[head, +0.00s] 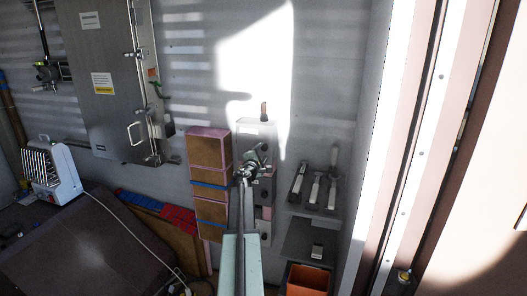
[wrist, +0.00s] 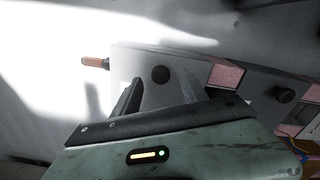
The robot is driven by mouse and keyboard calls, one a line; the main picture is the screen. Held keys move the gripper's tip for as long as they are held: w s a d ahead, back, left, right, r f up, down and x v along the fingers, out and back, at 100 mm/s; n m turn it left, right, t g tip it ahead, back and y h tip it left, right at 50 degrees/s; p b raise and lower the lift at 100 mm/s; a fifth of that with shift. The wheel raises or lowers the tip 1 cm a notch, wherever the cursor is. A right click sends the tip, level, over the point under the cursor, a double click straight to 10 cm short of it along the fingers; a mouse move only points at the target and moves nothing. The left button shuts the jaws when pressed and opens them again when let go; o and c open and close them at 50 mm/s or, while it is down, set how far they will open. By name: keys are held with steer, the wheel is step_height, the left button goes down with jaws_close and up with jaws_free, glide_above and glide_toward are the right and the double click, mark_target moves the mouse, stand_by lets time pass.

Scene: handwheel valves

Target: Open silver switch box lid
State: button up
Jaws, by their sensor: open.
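A narrow pale grey box (head: 257,131), which looks like the silver switch box, is mounted upright on the wall. An orange-brown lever (head: 264,110) stands at its top end. My gripper (head: 252,160) is in front of the box and hides part of it. In the wrist view the box face (wrist: 192,63) lies just beyond my open fingers (wrist: 158,92), with a round black knob (wrist: 160,74) between them. The lever shows there too (wrist: 96,63). The fingers hold nothing; whether they touch the box is unclear. I cannot make out a lid edge.
A large metal cabinet (head: 108,60) with a handle hangs at upper left.

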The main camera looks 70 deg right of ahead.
mark_target(265, 149)
steer(key=d, duration=0.3)
steer(key=shift+d, duration=0.35)
steer(key=shift+a, duration=0.1)
jaws_close()
stand_by(0.9)
